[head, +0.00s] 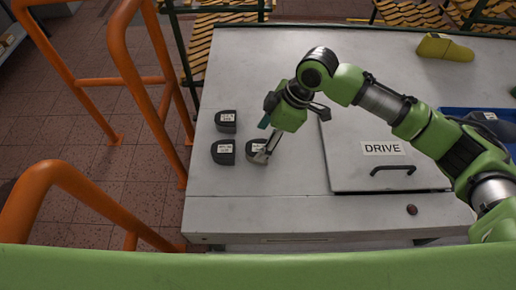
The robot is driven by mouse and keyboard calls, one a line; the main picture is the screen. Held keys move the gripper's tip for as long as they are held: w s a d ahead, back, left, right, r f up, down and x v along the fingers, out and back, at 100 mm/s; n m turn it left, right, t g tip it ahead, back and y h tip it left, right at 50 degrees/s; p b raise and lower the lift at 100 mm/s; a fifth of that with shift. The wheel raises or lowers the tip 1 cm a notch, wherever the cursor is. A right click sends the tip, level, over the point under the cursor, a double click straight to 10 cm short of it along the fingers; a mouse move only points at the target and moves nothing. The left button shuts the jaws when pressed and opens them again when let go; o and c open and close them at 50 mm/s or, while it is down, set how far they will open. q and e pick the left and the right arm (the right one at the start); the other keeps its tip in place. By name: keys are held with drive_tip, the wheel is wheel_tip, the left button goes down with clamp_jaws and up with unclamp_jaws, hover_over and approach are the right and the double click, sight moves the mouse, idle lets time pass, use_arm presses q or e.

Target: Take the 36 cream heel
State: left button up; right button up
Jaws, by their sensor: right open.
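Three small dark heel blocks with white labels sit on the left part of the grey table top (290,60). One heel block (226,127) is at the back, one heel block (223,158) is at front left, and one heel block (251,158) is just right of that. The label print is too small to read, and no block looks clearly cream. My right gripper (264,151) is open and points down at the right-hand block, its fingers partly covering that block. I cannot tell whether they touch it. My left gripper is not in view.
A yellow shoe last (444,47) lies at the back right. A blue tray (452,112) with a dark last (482,120) is at the right, partly behind my arm. A panel marked DRIVE (350,150) has a black handle. Orange rails (127,60) stand left of the table.

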sight(259, 148)
drive_tip(key=shift+a+f+p, duration=0.15)
drive_tip(key=shift+f+p, duration=0.25)
drive_tip(key=shift+f, duration=0.2)
drive_tip(key=p+x, duration=0.1)
drive_tip(key=x, duration=0.2)
drive_tip(key=shift+f, duration=0.7)
drive_tip(key=c, duration=1.3)
